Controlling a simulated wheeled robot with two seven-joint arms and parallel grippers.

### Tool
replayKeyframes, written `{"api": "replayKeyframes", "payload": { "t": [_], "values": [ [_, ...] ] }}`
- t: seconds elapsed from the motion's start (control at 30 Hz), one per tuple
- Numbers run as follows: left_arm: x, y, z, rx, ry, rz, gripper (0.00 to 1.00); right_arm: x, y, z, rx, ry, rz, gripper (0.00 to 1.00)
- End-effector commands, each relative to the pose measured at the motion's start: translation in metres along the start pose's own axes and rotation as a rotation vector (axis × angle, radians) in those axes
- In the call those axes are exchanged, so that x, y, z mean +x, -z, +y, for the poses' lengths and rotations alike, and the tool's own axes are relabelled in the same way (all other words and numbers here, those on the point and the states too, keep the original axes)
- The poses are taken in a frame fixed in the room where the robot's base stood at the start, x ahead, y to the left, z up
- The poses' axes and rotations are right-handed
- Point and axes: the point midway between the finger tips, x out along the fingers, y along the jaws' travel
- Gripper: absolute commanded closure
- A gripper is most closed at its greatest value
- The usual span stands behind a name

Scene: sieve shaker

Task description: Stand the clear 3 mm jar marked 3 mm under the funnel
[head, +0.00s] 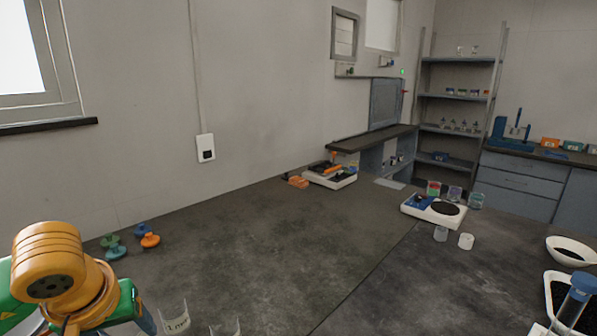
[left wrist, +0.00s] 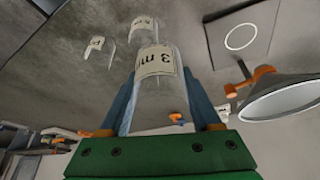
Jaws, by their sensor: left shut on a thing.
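A clear jar with a white label reading "3 m" (left wrist: 156,68) stands between the blue fingers of my left gripper (left wrist: 164,90), which is shut on it. In the head view my left gripper is at the bottom left, mostly cut off, and I cannot make out the held jar there. A grey metal funnel (left wrist: 282,97) with an orange fitting shows at the right of the left wrist view, apart from the jar. A white ring on a dark square plate (left wrist: 228,48) lies beyond, up and right of the jar. My right gripper is not in view.
Another labelled jar (left wrist: 143,27) and a tilted-looking one (left wrist: 97,46) stand behind the held jar. In the head view a "1 mm" jar (head: 174,317) stands at the bottom edge. Coloured knobbed pieces (head: 149,240) lie along the wall. The middle bench (head: 270,230) is clear.

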Motion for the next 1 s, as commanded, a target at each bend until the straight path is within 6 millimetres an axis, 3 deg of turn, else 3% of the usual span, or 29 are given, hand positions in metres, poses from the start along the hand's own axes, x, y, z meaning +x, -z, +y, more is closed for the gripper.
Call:
{"api": "replayKeyframes", "payload": {
  "t": [0.17,0.3,0.5,0.67,1.0],
  "values": [
    [-0.021,-0.014,0.031,0.12,-0.06,0.005,0.91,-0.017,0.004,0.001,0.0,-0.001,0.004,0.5],
    [-0.041,-0.035,0.058,0.25,-0.116,0.006,0.91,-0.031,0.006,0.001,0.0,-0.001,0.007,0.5],
    [-0.064,-0.069,0.082,0.427,-0.177,-0.002,0.91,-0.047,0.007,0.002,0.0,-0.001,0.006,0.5],
    [-0.067,-0.083,0.088,0.483,-0.193,-0.01,0.91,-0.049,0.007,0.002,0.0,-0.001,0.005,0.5],
    [-0.066,-0.082,0.087,0.477,-0.19,-0.007,0.91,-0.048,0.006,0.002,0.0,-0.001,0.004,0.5]
  ]
}}
